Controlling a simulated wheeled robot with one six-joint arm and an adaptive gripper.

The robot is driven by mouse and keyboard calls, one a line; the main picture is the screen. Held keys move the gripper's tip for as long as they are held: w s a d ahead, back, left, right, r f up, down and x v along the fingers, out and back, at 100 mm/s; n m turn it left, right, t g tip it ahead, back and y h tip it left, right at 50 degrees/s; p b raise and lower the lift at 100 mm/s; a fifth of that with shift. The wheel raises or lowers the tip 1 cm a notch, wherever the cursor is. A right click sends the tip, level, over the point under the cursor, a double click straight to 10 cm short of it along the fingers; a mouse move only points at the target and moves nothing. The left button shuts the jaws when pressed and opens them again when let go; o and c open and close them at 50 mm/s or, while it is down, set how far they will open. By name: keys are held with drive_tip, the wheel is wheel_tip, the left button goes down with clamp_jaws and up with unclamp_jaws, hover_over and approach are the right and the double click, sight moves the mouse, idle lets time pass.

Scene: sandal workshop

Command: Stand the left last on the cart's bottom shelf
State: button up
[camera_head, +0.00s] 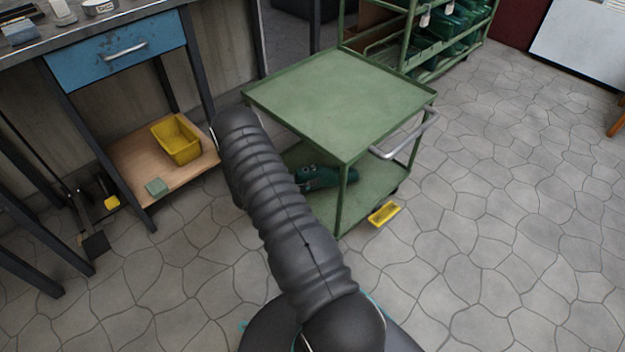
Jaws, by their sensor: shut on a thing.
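The green cart (340,95) stands at the centre, with a flat top shelf and a bottom shelf (375,190) under it. A dark green shape that looks like a last (332,178) shows low between the shelves, partly behind my arm. It appears to lie lengthwise at bottom-shelf level; I cannot tell whether it rests on the shelf or is held, or whether it is the left last. My ribbed dark arm crosses the middle of the view and covers the cart's near left side. My gripper is not visible, hidden behind the arm.
A yellow object (384,214) lies on the floor by the cart's near right corner. A workbench with a blue drawer (118,50) stands left, a yellow bin (176,139) on its low shelf. A green rack (410,38) stands behind the cart. Floor at right is clear.

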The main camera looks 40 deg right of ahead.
drive_tip(key=shift+w+a+f, duration=0.15)
drive_tip(key=shift+a+f, duration=0.1)
drive_tip(key=shift+f, duration=0.35)
drive_tip(key=shift+f, duration=0.15)
drive_tip(key=o, duration=1.3)
drive_tip(key=shift+a, duration=0.2)
drive_tip(key=v, duration=1.1)
drive_tip(key=shift+w+a, duration=0.1)
drive_tip(key=shift+a, duration=0.2)
